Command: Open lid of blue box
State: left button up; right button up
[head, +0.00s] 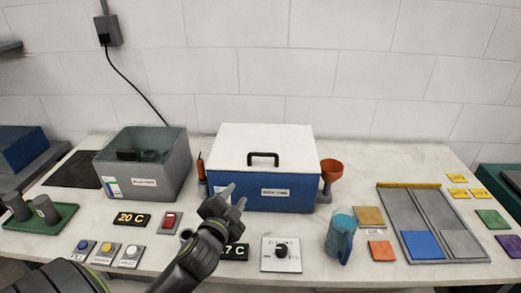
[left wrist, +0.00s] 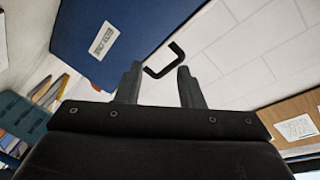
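The blue box (head: 270,199) stands at the back middle of the bench in the head view. Its white lid (head: 240,149) is shut and carries a black handle (head: 263,156). My left gripper (head: 234,195) is in front of the box's lower left, below the handle, with its fingers apart and nothing between them. In the left wrist view the blue box (left wrist: 75,28) fills the upper left. The handle (left wrist: 165,62) shows beyond and between the open fingertips (left wrist: 160,68), apart from them. My right gripper is not in view.
A grey open bin (head: 150,180) stands left of the box. An orange funnel (head: 331,170) stands close at its right. In front are a switch panel (head: 168,222), a knob panel (head: 281,254) and a blue mug (head: 340,238). A grey tray (head: 425,250) lies at right.

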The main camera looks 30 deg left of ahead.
pick_arm(q)
jog(key=w+d+r+m+t+h, duration=0.35)
jog(key=r+m+h, duration=0.4)
jog(key=m, duration=0.25)
jog(key=w+d+r+m+t+h, duration=0.2)
jog(key=w+d+r+m+h, duration=0.25)
jog(key=r+m+h, duration=0.35)
jog(key=m+g+y, duration=0.8)
jog(key=m+g, duration=1)
jog(key=m, duration=0.5)
send_near(259, 154)
jog(key=b+x, duration=0.6)
jog(key=shift+w+d+f, duration=0.2)
jog(key=shift+w+d, duration=0.05)
jog(key=shift+w, duration=0.2)
jog(key=shift+w+d+f, duration=0.15)
jog(key=shift+w+f, duration=0.1)
jog(key=shift+f, duration=0.4)
